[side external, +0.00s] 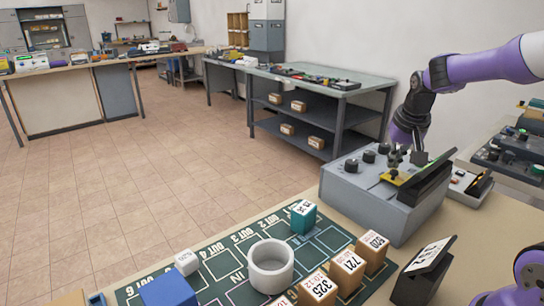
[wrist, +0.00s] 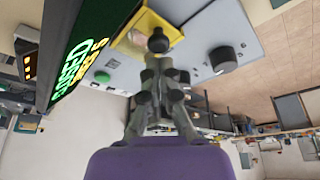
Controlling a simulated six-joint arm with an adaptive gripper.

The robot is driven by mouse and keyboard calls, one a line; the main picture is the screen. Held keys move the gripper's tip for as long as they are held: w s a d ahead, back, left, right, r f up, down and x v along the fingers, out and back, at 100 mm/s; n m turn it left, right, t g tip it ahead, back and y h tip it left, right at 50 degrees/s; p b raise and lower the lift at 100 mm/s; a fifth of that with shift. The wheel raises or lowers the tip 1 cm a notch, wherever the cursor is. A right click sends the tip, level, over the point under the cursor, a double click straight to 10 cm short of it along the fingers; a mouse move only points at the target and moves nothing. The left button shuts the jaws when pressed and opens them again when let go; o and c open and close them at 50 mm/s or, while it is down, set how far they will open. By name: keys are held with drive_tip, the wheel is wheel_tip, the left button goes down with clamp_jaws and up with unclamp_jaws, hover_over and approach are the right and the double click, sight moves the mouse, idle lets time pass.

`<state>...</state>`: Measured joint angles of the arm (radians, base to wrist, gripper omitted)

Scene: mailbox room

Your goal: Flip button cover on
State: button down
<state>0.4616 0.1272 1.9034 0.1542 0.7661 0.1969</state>
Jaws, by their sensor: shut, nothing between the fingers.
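The grey control box (side external: 365,198) stands on the bench with black knobs on its sloped top. A yellow plate (side external: 397,178) sits on that top, and it also shows in the wrist view (wrist: 172,22). My gripper (side external: 394,163) points down just above the plate; its fingers are shut and empty. In the wrist view my gripper (wrist: 158,62) reaches toward the plate, with a dark round part at its tips. A separate button cover cannot be made out clearly; the fingers hide part of the plate, and I cannot tell whether they touch it.
A black tilted display (side external: 432,180) rises close to the right of the plate; its green text shows in the wrist view (wrist: 75,55). A dark green mat (side external: 222,262) holds a white ring (side external: 270,268) and several labelled blocks. Another tilted screen (side external: 428,256) stands in front.

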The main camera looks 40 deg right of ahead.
sight(377, 190)
drive_tip(key=a, duration=0.5)
drive_tip(key=shift+a, duration=0.2)
drive_tip(key=w+d, duration=0.1)
drive_tip(key=w+d+r, duration=0.1)
drive_tip(key=d, duration=0.1)
drive_tip(key=shift+w, duration=0.4)
drive_tip(key=v, duration=1)
drive_tip(key=shift+a, duration=0.15)
